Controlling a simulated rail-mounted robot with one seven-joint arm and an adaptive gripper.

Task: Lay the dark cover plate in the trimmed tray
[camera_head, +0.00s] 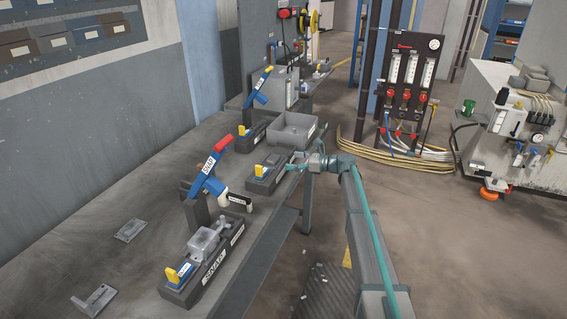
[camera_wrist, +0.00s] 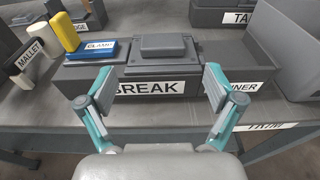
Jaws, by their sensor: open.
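My gripper (camera_head: 293,161) is open and empty at the table's right edge. In the wrist view its two teal fingers (camera_wrist: 158,82) stand wide apart, in front of the fixture labelled BREAK (camera_wrist: 150,87). A dark flat plate with a raised block (camera_wrist: 163,46) sits on that fixture, beyond the fingertips; it may be the cover plate. A light grey casting (camera_head: 205,241) sits in the near fixture in the head view. I cannot tell which part is the trimmed tray.
A blue clamp with a yellow handle (camera_wrist: 66,32) stands left of the plate. A grey bin (camera_head: 293,129) stands behind the fixture. Flat grey pieces (camera_head: 131,230) lie on the left table, with bare surface around them.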

